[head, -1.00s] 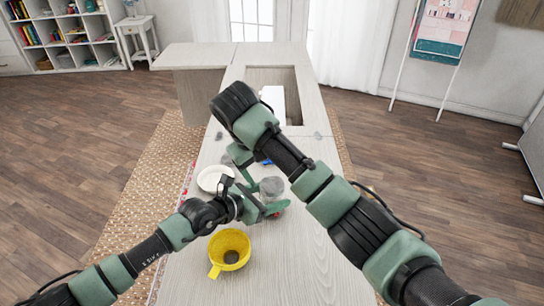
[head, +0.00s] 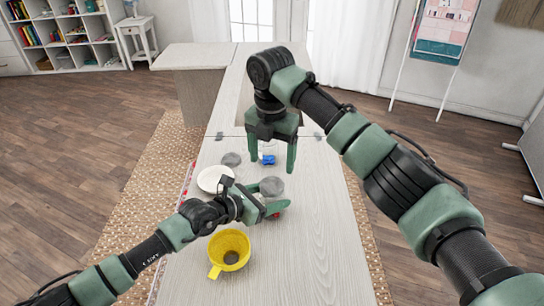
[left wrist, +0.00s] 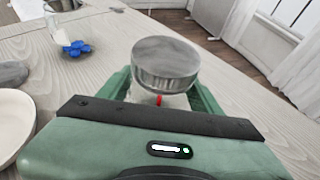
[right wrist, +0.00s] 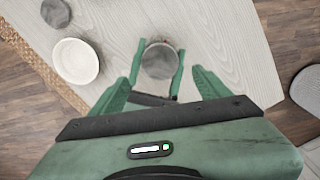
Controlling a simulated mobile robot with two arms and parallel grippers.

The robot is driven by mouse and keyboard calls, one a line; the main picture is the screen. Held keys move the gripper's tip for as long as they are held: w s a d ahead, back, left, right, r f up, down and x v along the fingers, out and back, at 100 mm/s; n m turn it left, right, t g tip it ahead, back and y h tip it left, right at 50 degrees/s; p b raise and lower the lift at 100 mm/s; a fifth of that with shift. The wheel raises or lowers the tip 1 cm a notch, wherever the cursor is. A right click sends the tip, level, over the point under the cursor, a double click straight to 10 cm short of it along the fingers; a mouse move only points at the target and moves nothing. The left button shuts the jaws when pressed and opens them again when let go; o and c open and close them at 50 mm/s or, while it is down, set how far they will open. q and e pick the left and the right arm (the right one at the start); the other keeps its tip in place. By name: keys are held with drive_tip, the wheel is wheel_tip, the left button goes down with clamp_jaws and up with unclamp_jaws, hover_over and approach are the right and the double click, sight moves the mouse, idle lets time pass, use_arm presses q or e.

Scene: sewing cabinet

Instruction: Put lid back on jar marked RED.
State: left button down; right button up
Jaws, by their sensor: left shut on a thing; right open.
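My left gripper (head: 274,203) is shut on a small jar with a red mark (left wrist: 159,100). A round grey lid (left wrist: 166,63) sits over the mouth of this jar and looks roughly level; I cannot tell how tightly it is seated. The lid also shows in the head view (head: 271,187) and from above in the right wrist view (right wrist: 159,61). The jar's body is mostly hidden by the left fingers and the lid. My right gripper (head: 271,168) is open and empty, fingers down, above the cabinet top beyond the held jar.
A second grey lid (head: 231,159) lies flat beyond a white dish (head: 215,178). A clear jar (left wrist: 62,28) stands farther back with a blue piece (left wrist: 76,48) at its foot. A yellow funnel-like cup (head: 229,250) is near the front. The right front of the top is clear.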

sight(272, 184)
drive_tip(key=shift+n, duration=0.3)
drive_tip(key=shift+f, duration=3.95)
